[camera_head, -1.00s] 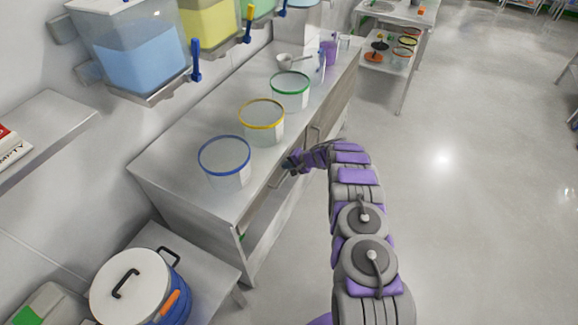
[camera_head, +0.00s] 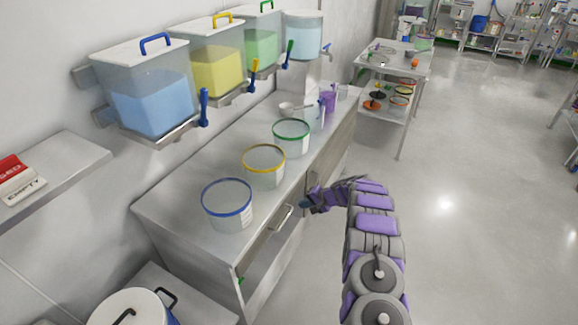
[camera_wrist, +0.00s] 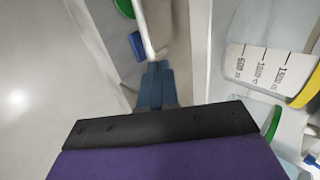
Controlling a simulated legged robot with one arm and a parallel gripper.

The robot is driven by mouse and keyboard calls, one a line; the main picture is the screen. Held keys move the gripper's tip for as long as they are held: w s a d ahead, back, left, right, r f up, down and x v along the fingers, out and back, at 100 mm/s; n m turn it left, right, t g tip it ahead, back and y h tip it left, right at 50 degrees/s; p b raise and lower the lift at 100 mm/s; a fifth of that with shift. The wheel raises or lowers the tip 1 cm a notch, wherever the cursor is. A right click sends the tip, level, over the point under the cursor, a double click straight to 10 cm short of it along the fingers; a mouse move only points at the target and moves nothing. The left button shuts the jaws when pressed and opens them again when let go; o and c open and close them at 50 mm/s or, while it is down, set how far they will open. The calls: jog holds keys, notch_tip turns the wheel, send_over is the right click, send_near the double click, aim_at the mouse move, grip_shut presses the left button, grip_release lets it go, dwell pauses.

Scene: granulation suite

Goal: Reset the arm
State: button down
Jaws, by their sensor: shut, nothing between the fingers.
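My arm, in purple and grey, reaches up from the bottom right in the head view and bends left toward the steel counter (camera_head: 165,212). My gripper (camera_head: 306,204) is at the counter's front side, close to a drawer handle (camera_head: 281,218). In the wrist view my gripper (camera_wrist: 155,70) shows dark blue fingers together with nothing held. They point at a pale bar or edge, and I cannot tell whether they touch it. A tub with printed volume marks (camera_wrist: 265,70) and a yellow rim is at the right of the wrist view.
Tubs with blue (camera_head: 228,205), yellow (camera_head: 264,167) and green (camera_head: 291,138) rims stand on the counter. Several wall dispensers (camera_head: 150,90) hang above it. A white-lidded pot (camera_head: 130,308) is at the lower left. Open floor (camera_head: 470,240) lies to the right.

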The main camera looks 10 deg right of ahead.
jog(key=s+a+r+n+g, duration=0.1)
jog(key=s+a+r, duration=0.2)
jog(key=r, duration=0.4)
jog(key=s+a+r+n+g, duration=0.1)
jog(key=s+a+r, duration=0.3)
jog(key=r, duration=0.3)
jog(key=s+a+r+n+g+h, duration=0.2)
jog(key=s+a+r+n+g, duration=0.1)
jog(key=s+r, duration=1.2)
jog(key=s+d+r+h, duration=0.1)
jog(key=s+d+h, duration=0.1)
jog(key=s, duration=1.1)
jog(key=s+d+r+n+g+h, duration=0.1)
jog(key=s+d, duration=0.3)
jog(key=s, duration=0.9)
jog(key=s+d+r+n+g+h, duration=0.1)
jog(key=s+d+h, duration=0.1)
jog(key=s, duration=1.1)
jog(key=shift+d+r+h, duration=0.4)
